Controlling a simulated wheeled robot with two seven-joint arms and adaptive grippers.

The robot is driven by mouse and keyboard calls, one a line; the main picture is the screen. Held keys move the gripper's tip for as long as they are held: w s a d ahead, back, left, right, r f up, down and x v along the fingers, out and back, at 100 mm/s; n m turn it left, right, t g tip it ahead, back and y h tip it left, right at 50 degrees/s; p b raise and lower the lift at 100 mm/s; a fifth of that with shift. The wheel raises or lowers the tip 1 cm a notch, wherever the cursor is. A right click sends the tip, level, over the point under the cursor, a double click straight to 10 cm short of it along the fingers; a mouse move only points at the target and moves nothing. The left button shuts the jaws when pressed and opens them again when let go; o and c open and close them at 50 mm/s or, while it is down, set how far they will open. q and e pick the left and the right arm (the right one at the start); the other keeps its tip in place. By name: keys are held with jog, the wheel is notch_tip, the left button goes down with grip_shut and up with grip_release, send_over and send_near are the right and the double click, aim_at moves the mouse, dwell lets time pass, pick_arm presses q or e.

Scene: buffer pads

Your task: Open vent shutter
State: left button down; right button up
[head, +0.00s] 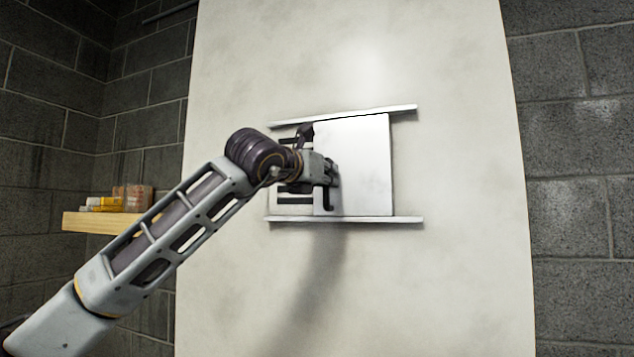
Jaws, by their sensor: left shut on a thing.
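The vent shutter (366,168) is a flat pale metal plate between two horizontal rails on a light wall panel. The upper rail (400,109) tilts slightly in view and the lower rail (400,220) runs below the plate. To the left of the plate, dark slots of the vent (290,201) show, partly covered by my arm. My left gripper (331,186) is at the plate's left side, shut on the dark shutter handle (327,204). The gripper hides most of the handle. My right gripper is not in view.
A wooden shelf (95,222) with several small yellow and brownish items (120,198) juts out at the left. Grey block walls (570,150) stand on both sides of the light panel (460,270). The panel right of the rails is bare.

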pick_arm(q)
jog(key=shift+s+d+r, duration=0.15)
jog(key=shift+s+d, duration=0.1)
jog(key=shift+d, duration=0.25)
jog(key=c, duration=1.5)
grip_release()
jog(key=shift+o, duration=0.2)
jog(key=v, duration=1.2)
